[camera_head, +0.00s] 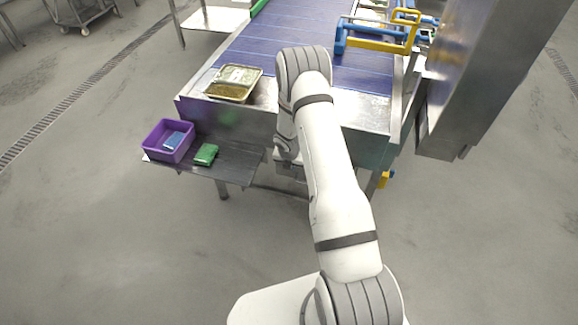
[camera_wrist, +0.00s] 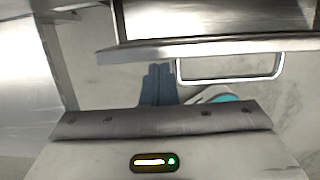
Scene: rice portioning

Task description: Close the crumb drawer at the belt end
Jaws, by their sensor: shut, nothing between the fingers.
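In the wrist view, a steel drawer-like part (camera_wrist: 215,48) runs across the top, with a pale front edge. A rectangular loop handle (camera_wrist: 278,68) sits below that edge, to the right. I take this to be the crumb drawer; how far it stands out is hard to tell. My gripper (camera_wrist: 158,68) has its two dark blue fingers shut together and empty. Their tips appear at the drawer's lower edge, left of the handle; whether they touch it I cannot tell. In the head view my arm hides the gripper and most of the drawer, below the belt end (camera_head: 245,118).
A side shelf (camera_head: 233,170) at the belt's left corner holds a purple bin (camera_head: 155,152) with a blue item, and a green pad (camera_head: 206,154). A metal food tray (camera_head: 232,93) lies at the belt end. A steel cabinet (camera_head: 480,75) stands right. The front floor is clear.

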